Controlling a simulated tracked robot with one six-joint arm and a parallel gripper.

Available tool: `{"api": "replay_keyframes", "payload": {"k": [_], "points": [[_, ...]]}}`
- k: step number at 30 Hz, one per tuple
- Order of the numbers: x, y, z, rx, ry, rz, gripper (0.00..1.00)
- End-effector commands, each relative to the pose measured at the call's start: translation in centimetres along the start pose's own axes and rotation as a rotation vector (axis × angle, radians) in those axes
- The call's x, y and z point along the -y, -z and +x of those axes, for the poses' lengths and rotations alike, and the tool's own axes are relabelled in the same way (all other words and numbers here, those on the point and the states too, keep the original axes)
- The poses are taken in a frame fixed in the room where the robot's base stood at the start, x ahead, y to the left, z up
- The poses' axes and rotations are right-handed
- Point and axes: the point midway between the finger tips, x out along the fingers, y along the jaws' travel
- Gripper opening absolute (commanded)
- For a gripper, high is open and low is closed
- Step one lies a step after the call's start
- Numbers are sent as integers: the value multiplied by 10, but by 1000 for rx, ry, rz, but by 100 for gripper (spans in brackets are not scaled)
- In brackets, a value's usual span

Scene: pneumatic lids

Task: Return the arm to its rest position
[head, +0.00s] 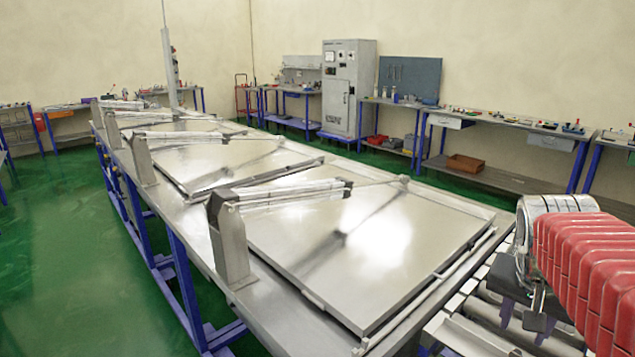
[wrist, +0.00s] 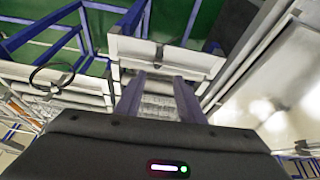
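My gripper (head: 520,316) shows at the lower right of the head view, pointing down below a silver wrist and a red ribbed sleeve that are mine. It is beside the near corner of the long metal table, over a rail-like structure. In the wrist view my gripper (wrist: 157,82) shows two dark fingers spread apart, with a pale ribbed surface seen between them. I see nothing held. The nearest flat metal lid (head: 370,245) lies closed on the table, left of my gripper and apart from it.
The long table (head: 205,235) on blue legs carries several lids with arms on posts (head: 230,240). A rail structure (head: 475,335) lies below my gripper. Workbenches (head: 500,128) and a grey cabinet (head: 347,90) stand along the far wall. Green floor (head: 60,220) is clear at left.

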Motion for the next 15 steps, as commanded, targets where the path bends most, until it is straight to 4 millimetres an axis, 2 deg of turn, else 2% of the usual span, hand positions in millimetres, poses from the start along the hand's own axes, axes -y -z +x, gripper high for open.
{"api": "replay_keyframes", "payload": {"k": [5,15], "points": [[4,-22,12,27,25,-113,35],[46,-101,4,9,158,-421,35]]}}
